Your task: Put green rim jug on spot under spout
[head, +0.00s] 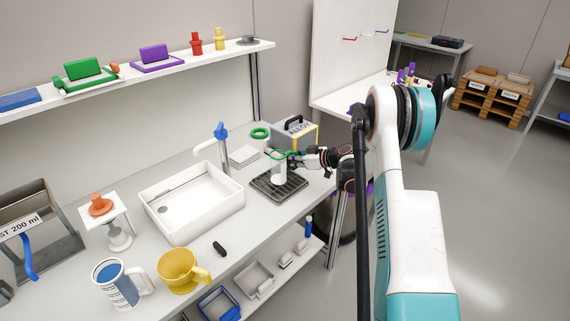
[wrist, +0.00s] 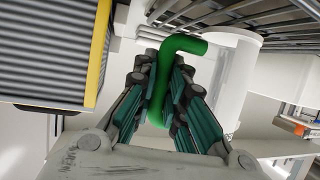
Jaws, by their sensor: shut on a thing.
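The green rim jug (head: 279,172) is a white cylinder with a green rim; in the wrist view its white body (wrist: 235,80) stands beyond the fingers. My gripper (head: 292,158) is shut on its green handle (wrist: 165,80), which runs between the finger pads (wrist: 168,100). In the head view the jug is over the dark slatted grate (head: 265,189); I cannot tell whether its base touches. A tap with a blue top (head: 221,131) has its spout over the white sink (head: 165,216), left of the grate. No marked spot is clearly visible.
A grey and yellow box (head: 302,135) with a black handle stands close behind my gripper. A green ring (head: 260,132) and pale stacked plates (head: 243,156) lie behind the grate. A yellow jug (head: 178,268) and a blue-and-white mug (head: 112,283) stand at the front left.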

